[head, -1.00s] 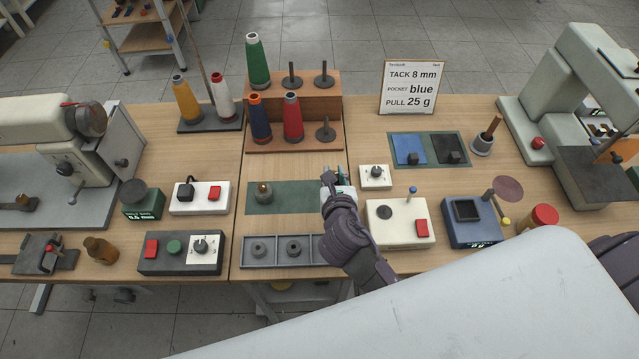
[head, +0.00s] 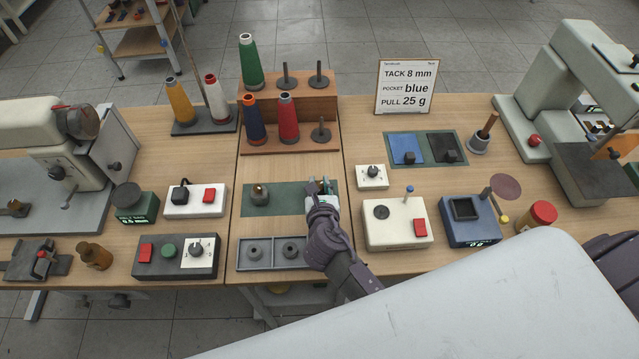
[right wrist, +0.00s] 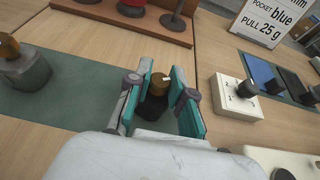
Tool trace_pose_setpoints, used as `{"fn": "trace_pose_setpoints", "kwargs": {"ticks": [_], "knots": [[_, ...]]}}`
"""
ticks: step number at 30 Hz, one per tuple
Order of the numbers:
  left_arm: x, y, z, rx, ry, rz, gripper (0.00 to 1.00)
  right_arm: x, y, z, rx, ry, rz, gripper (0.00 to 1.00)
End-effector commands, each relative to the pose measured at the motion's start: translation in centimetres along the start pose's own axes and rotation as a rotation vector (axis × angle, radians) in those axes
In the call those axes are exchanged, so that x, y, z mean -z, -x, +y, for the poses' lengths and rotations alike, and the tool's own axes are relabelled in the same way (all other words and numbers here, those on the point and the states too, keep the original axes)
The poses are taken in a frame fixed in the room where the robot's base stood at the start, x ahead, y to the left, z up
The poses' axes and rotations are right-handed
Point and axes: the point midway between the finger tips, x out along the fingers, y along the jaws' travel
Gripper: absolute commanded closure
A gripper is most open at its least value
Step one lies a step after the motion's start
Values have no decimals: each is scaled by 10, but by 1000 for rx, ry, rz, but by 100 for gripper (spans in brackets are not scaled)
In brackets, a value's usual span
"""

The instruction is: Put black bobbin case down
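My right gripper (head: 322,187) is over the right end of the dark green mat (head: 286,203). In the right wrist view its teal fingers (right wrist: 164,98) stand on either side of the black bobbin case (right wrist: 158,90), which has a brass-coloured top, and appear closed on it. The fingers hide its lower part, so I cannot tell whether it touches the mat. A second bobbin case (head: 259,195), grey with a brass top, stands upright on the mat to the left; it also shows in the right wrist view (right wrist: 24,66). My left gripper is not in view.
A grey two-compartment tray (head: 273,265) lies in front of the mat. A white dial box (head: 371,177) stands close right of the gripper. A wooden thread stand (head: 290,143) is behind. The mat's middle is clear.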

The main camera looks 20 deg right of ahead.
Motion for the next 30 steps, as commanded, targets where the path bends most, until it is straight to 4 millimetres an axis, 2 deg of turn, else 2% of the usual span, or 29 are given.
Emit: {"fn": "trace_pose_setpoints", "kwargs": {"ticks": [1, 3, 4, 15, 20, 30], "knots": [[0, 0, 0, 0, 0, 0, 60, 0, 0, 0, 0, 0, 1, 68], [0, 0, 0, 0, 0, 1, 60, 0, 0, 0, 0, 0, 1, 56], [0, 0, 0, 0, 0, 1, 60, 0, 0, 0, 0, 0, 1, 55], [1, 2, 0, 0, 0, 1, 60, -2, 4, 0, 0, 0, 3, 55], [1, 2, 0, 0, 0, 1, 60, -2, 30, 0, -1, -1, 3, 55], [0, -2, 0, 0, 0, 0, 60, -1, 100, 0, 0, -1, 3, 55]]}}
